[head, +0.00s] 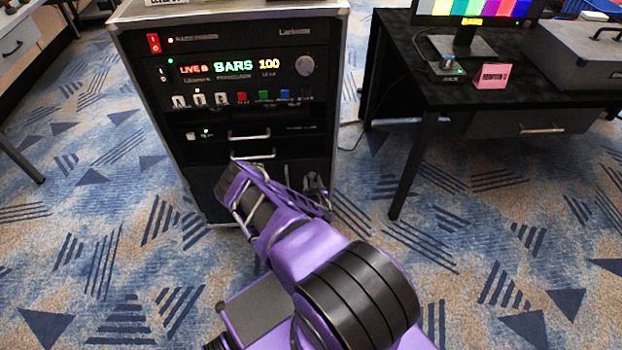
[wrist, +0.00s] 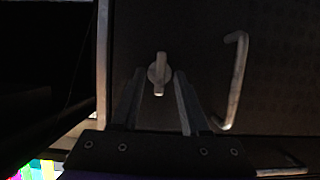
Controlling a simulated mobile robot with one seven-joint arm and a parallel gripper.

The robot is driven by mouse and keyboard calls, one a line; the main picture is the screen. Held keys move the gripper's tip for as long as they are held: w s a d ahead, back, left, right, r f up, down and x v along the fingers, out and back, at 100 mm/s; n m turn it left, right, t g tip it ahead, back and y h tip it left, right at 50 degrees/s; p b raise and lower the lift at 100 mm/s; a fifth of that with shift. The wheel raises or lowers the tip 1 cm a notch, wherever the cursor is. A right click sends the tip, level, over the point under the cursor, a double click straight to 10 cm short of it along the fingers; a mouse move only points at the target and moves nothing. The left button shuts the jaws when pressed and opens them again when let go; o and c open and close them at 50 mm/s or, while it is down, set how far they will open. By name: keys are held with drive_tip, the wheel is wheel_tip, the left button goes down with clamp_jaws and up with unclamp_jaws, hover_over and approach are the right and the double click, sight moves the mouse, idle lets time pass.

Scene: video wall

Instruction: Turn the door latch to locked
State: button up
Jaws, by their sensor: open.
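The door latch (wrist: 159,75) shows in the wrist view as a small pale turn knob on a round base. Its bar stands upright in that picture, roughly in line with my fingers. It sits on a dark door panel (wrist: 200,30). My gripper (wrist: 158,84) is open, with one finger on each side of the latch. I see a gap on both sides and no clear contact. In the head view my arm covers much of the rack's lower front (head: 205,180), and I cannot make out the latch there.
A metal pull handle (wrist: 237,80) stands out right of the latch in the wrist view. The head view shows the equipment rack (head: 125,60) with lit controls and drawer handles (head: 249,135). A black desk (head: 420,85) stands to the right.

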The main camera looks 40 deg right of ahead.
clamp_jaws()
drive_tip(key=shift+n, duration=0.3)
idle(0.3)
drive_tip(key=shift+w+a+f+n+g+h, duration=0.15)
drive_tip(key=shift+n+g+h, duration=0.1)
drive_tip(key=shift+n+h, duration=1.3)
drive_tip(key=shift+a+f+n+g+h, duration=0.2)
drive_tip(key=shift+n+h, duration=0.5)
drive_tip(key=shift+n, duration=1.55)
drive_tip(key=shift+w+a+f+n+g+h, duration=0.15)
drive_tip(key=shift+n+g+h, duration=0.1)
drive_tip(key=shift+n+h, duration=1.3)
drive_tip(key=shift+n+y, duration=0.3)
drive_tip(key=shift+n, duration=0.25)
